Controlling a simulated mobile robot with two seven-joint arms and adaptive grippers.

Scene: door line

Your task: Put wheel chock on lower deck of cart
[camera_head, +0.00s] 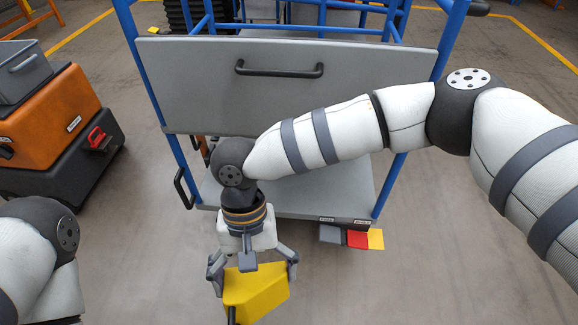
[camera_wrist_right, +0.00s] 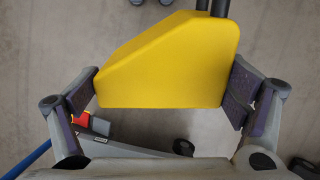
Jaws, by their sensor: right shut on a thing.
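The yellow wheel chock (camera_head: 256,292) is held in my right gripper (camera_head: 254,278), in front of the cart and above the floor. In the right wrist view the chock (camera_wrist_right: 172,68) sits between both finger pads of my right gripper (camera_wrist_right: 168,95), its sloped side to the left. The cart has blue posts and a grey upper panel with a black handle. Its grey lower deck (camera_head: 310,200) shows behind and below my right arm, which hides part of it. The deck's visible part is bare. My left arm shows at the lower left; its gripper is out of view.
An orange and black case (camera_head: 62,120) with a grey bin (camera_head: 22,70) on top stands left of the cart. Grey, red and yellow pieces (camera_head: 356,239) show at the deck's front right corner. The cart's upper panel (camera_head: 200,80) overhangs the deck. Floor in front is clear.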

